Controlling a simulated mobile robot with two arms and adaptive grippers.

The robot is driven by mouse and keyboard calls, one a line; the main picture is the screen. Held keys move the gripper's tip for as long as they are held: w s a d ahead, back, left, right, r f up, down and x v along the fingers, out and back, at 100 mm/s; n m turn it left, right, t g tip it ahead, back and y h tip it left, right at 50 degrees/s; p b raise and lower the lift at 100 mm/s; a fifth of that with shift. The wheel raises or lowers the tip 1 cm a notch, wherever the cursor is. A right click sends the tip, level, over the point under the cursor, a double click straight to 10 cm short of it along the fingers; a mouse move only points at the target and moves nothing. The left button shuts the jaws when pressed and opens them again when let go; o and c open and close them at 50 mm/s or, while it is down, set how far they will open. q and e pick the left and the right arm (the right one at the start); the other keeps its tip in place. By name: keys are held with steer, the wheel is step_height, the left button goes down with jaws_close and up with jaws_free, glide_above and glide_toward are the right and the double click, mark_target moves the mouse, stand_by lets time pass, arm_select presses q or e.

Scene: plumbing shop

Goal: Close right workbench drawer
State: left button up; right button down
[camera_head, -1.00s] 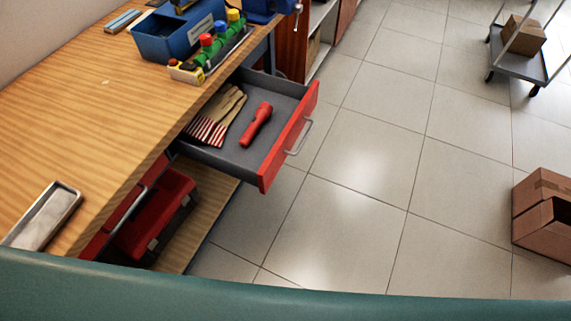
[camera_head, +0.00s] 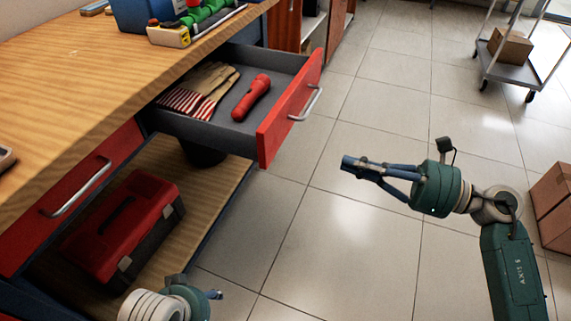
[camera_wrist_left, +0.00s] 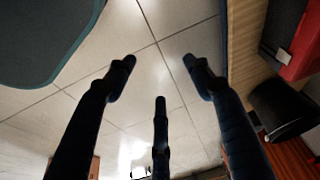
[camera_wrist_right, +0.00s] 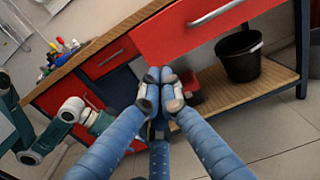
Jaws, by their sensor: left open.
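The right workbench drawer, with a red front (camera_head: 290,108) and grey inside, is pulled open and holds a red flashlight (camera_head: 251,97) and striped work gloves (camera_head: 200,92). Its metal handle (camera_head: 306,103) faces the aisle. My right gripper (camera_head: 350,164) is beyond the drawer front on the aisle side, apart from it, with its fingers together and empty. In the right wrist view, the fingertips (camera_wrist_right: 161,80) show below the red drawer front (camera_wrist_right: 190,32). My left gripper (camera_wrist_left: 158,75) has its fingers spread and empty; only part of that arm shows low in the head view.
A closed red drawer (camera_head: 75,190) is at the left. A red toolbox (camera_head: 125,225) and a black bucket (camera_wrist_right: 238,56) stand on the lower shelf. A cart (camera_head: 510,70) and cardboard boxes (camera_head: 553,205) stand at the right. Tiled floor is clear between.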

mark_target(274, 143)
steer(key=x, duration=1.2)
steer(key=shift+a+p, duration=0.25)
steer(key=shift+p, duration=0.15)
arm_select(q)
steer(key=shift+x, duration=0.9)
arm_select(e)
steer(key=shift+w+a, duration=0.25)
steer(key=shift+a, duration=0.45)
